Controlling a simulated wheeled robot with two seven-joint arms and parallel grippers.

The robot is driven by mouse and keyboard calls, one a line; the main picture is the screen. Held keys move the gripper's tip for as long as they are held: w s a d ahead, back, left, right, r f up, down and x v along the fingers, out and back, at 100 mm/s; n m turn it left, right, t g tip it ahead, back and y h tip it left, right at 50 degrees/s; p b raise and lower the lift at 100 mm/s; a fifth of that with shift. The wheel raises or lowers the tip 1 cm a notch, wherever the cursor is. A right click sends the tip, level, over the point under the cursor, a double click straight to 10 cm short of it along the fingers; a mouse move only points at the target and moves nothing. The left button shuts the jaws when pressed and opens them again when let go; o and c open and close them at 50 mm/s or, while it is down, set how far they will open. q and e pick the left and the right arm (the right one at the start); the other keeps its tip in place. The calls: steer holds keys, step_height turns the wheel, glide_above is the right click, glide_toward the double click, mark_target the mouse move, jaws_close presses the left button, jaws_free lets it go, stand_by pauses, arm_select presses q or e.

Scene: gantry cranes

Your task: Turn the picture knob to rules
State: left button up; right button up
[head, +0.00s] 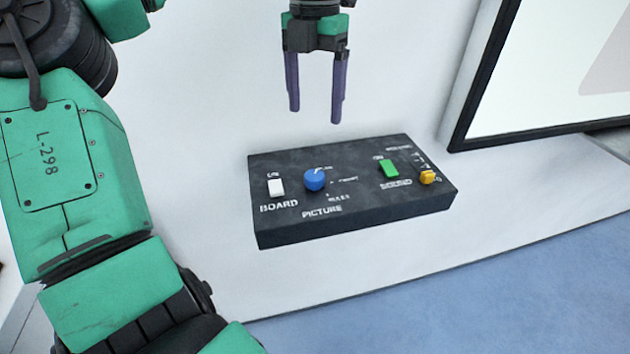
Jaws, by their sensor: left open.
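The picture knob (314,180) is a round blue knob on a dark control box (353,225), above the word PICTURE. A pale mark shows near its top edge; I cannot tell exactly which label it faces. Small labels lie to its right, and the lower one (338,197) seems to read RULES. My left gripper (315,118) points down above and behind the box, its two dark purple fingers apart with nothing between them. It is clear of the knob. My right gripper is not in view.
On the box are a white switch (276,187) marked BOARD, a green switch (388,168) and a yellow knob (427,177). The box stands on a pale surface (330,290). A black-framed screen (535,132) stands at the right.

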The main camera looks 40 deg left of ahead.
mark_target(314, 175)
arm_select(q)
steer(key=f, duration=1.4)
steer(key=shift+s+d+p, duration=0.2)
steer(key=shift+s+p, duration=0.05)
steer(key=shift+p, duration=0.1)
jaws_close()
